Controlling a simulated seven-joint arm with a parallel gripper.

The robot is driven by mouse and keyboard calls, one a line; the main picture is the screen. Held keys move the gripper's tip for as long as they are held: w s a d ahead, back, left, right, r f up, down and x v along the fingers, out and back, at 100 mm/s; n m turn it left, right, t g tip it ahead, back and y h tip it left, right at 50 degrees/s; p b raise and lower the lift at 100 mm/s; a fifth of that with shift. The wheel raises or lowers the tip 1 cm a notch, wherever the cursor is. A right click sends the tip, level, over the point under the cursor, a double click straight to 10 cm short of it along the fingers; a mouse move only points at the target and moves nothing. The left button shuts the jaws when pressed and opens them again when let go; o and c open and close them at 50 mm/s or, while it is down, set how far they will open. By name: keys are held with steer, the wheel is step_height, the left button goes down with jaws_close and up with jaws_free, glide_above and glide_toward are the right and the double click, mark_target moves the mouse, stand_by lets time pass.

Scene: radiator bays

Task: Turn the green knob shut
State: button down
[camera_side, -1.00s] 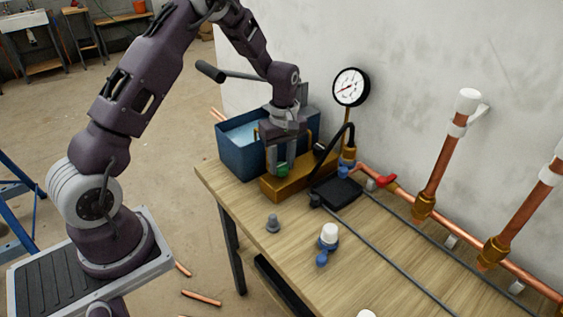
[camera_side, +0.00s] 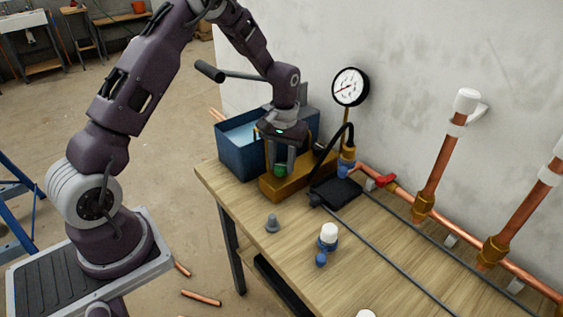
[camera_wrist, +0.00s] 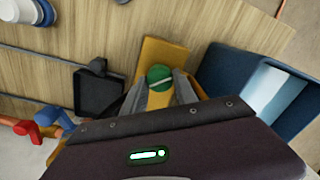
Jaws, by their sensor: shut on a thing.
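The green knob (camera_side: 280,170) sits on the brass-coloured block (camera_side: 292,185) at the table's left end. In the wrist view the round green knob (camera_wrist: 159,76) shows at the fingertips, with a pale line across it. My gripper (camera_side: 281,166) points down over the block, and its fingers are shut on the knob. In the wrist view the fingers of my gripper (camera_wrist: 160,86) meet the knob's edges. The gripper's body hides part of the block.
A pressure gauge (camera_side: 350,87), a black hose and a black tray (camera_side: 336,194) are close on the right. A grey plug (camera_side: 272,223) and a white-capped blue valve (camera_side: 328,238) stand in front. Copper pipes run along the wall.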

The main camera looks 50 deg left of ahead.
mark_target(283, 165)
steer(key=m, duration=0.3)
steer(key=shift+m, duration=2.5)
steer(key=c, duration=1)
jaws_free()
steer(key=shift+o, duration=0.2)
steer(key=r, duration=0.7)
steer(key=shift+d+r, duration=0.1)
steer(key=shift+d, duration=0.1)
